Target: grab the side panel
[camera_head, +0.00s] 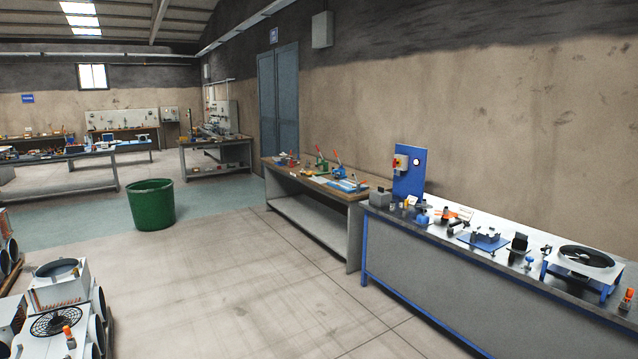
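Neither of my grippers is in view. I cannot tell for sure which thing is the side panel. An upright blue panel (409,173) with a red and yellow switch box (400,162) and a light stands at the back of the right workbench (430,255). White fan units (58,284) with round black grilles stand at the lower left. A fan unit (586,262) with a round black fan sits on a blue stand at the right bench's near end.
Small tools and a blue fixture (484,240) lie on the right bench. A wooden-topped bench (318,183) stands behind it. A green bin (151,205) stands on the floor. The floor (255,285) between the fan units and the benches is clear. More tables stand farther back.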

